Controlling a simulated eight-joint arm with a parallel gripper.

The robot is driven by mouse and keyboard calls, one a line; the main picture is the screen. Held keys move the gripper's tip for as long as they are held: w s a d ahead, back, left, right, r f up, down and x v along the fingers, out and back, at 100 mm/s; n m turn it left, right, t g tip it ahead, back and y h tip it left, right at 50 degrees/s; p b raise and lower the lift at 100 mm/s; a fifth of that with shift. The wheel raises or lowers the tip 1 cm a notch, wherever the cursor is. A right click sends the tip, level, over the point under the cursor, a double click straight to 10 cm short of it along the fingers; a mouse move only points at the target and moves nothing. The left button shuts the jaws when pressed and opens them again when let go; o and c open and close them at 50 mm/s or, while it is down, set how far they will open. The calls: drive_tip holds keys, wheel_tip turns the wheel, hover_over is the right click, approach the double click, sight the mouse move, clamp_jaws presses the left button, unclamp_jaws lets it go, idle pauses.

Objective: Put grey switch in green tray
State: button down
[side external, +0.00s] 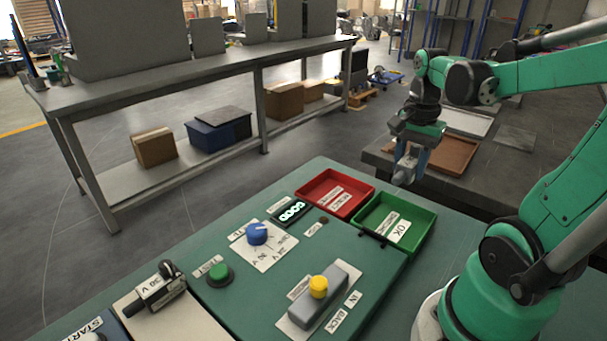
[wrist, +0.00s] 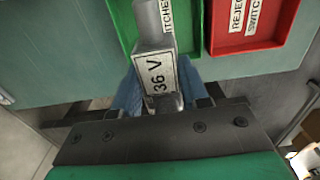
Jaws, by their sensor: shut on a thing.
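My gripper (wrist: 158,92) is shut on the grey switch (wrist: 153,62), which has a "36 V" label and sits between the blue fingers in the wrist view. In the side view my gripper (side external: 404,175) is in the air by the far right corner of the green table, beyond the green tray. The green tray (side external: 431,222) carries an "OK" label and looks free of switches. In the wrist view the switch overlaps the green tray (wrist: 126,25), whose label is partly hidden. The switch's height above the tray is hard to tell.
A red reject tray (side external: 309,203) adjoins the green tray.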

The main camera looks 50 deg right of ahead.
sight(395, 225)
wheel_tip(395, 225, down, 12)
drive_tip(key=shift+r, duration=0.25)
idle(0.4)
drive_tip(key=shift+f, duration=0.15)
drive_tip(key=shift+c, duration=2.3)
unclamp_jaws()
wheel_tip(395, 225, up, 12)
drive_tip(key=shift+r, duration=0.1)
drive_tip(key=w+a+n+t, duration=0.3)
drive_tip(key=a+n, duration=0.5)
drive_tip(key=n, duration=0.1)
drive_tip(key=w+a+n+t, duration=0.4)
drive_tip(key=a+n, duration=0.4)
drive_tip(key=n, duration=0.1)
drive_tip(key=shift+a+r, duration=0.35)
drive_tip(key=shift+w, duration=0.1)
